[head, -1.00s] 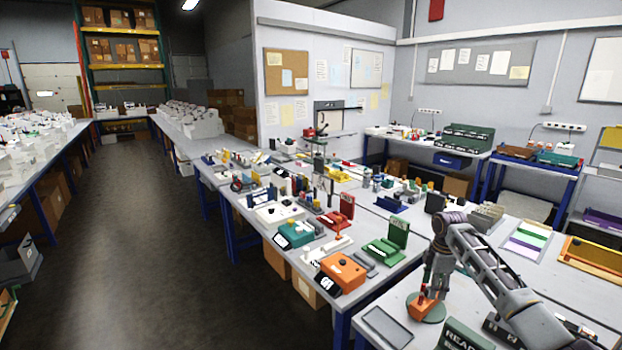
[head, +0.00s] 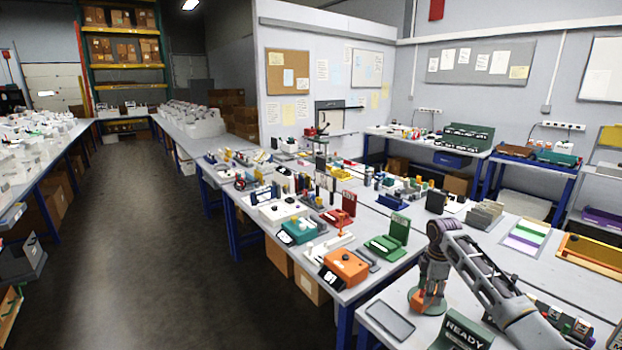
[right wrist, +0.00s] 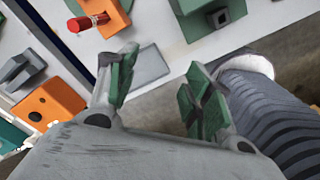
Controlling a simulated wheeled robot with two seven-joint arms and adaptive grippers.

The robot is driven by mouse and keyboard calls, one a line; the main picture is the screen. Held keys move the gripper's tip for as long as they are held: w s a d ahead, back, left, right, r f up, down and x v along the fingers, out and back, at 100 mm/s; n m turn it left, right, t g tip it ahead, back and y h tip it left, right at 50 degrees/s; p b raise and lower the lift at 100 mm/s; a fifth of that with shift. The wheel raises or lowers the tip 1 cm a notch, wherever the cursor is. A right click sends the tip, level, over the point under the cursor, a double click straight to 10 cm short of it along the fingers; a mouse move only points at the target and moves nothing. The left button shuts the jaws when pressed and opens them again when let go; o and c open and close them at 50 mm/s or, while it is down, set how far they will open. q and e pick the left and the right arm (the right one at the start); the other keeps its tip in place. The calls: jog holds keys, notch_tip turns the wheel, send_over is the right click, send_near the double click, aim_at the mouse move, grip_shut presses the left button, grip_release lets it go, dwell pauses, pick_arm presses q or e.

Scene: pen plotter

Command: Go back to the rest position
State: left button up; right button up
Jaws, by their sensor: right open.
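My right gripper (head: 430,292) is at the lower right of the head view, in front of an orange block on a round green base (head: 415,297). In the right wrist view my right gripper (right wrist: 160,88) has its two green-padded fingers wide apart, with nothing between them. The orange block (right wrist: 113,22) with a red cylinder shows there at the top, clear of the fingers. My left gripper is in neither view.
A flat grey tray (head: 390,320) and a green READY sign (head: 466,332) lie near the right gripper on the front table. An orange box (head: 346,267) and a green stand (head: 388,246) are on the table beyond. The aisle floor (head: 170,270) is clear.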

jog(key=s+a+f+m+t, duration=0.1)
jog(key=s+a+f+m, duration=0.3)
jog(key=s+a+f, duration=1.05)
jog(key=s+r+m+t, duration=0.1)
jog(key=s+r+m, duration=0.3)
jog(key=s, duration=0.7)
jog(key=s+r+m+t, duration=0.25)
jog(key=s+m, duration=0.35)
jog(key=s, duration=0.6)
notch_tip(320, 180, down, 33)
jog(key=s+g, duration=0.2)
jog(key=s+d+f+g, duration=0.1)
jog(key=s+d+f, duration=0.2)
jog(key=s+f, duration=1.6)
jog(key=s, duration=0.3)
jog(key=shift+s+d+f, duration=0.15)
jog(key=shift+s+f, duration=0.1)
jog(key=shift+f, duration=0.1)
jog(key=shift+g, duration=0.25)
